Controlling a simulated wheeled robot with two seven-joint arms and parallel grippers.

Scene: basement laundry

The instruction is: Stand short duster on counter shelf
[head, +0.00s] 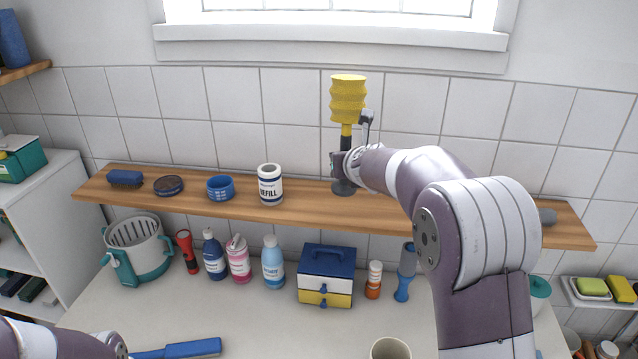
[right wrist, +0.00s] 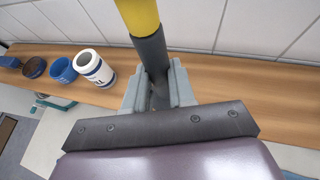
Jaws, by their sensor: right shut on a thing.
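The short duster (head: 348,98) has a yellow ribbed head and a dark grey handle. It is upright, head up, over the wooden counter shelf (head: 425,214). My right gripper (head: 344,164) is shut on its handle, shown close up in the right wrist view (right wrist: 158,88). The handle's flared foot (head: 344,188) is at the shelf surface in the head view; I cannot tell whether it touches. The right wrist view also shows the duster's yellow part (right wrist: 138,16) and the shelf (right wrist: 225,88). My left gripper is out of view.
On the shelf left of the duster stand a REFILL roll (head: 270,185), a blue cup (head: 220,188), a round tin (head: 169,185) and a blue brush (head: 126,179). A grey item (head: 547,216) lies at the right end. Bottles and a drawer box (head: 327,275) stand below. The tiled wall is behind.

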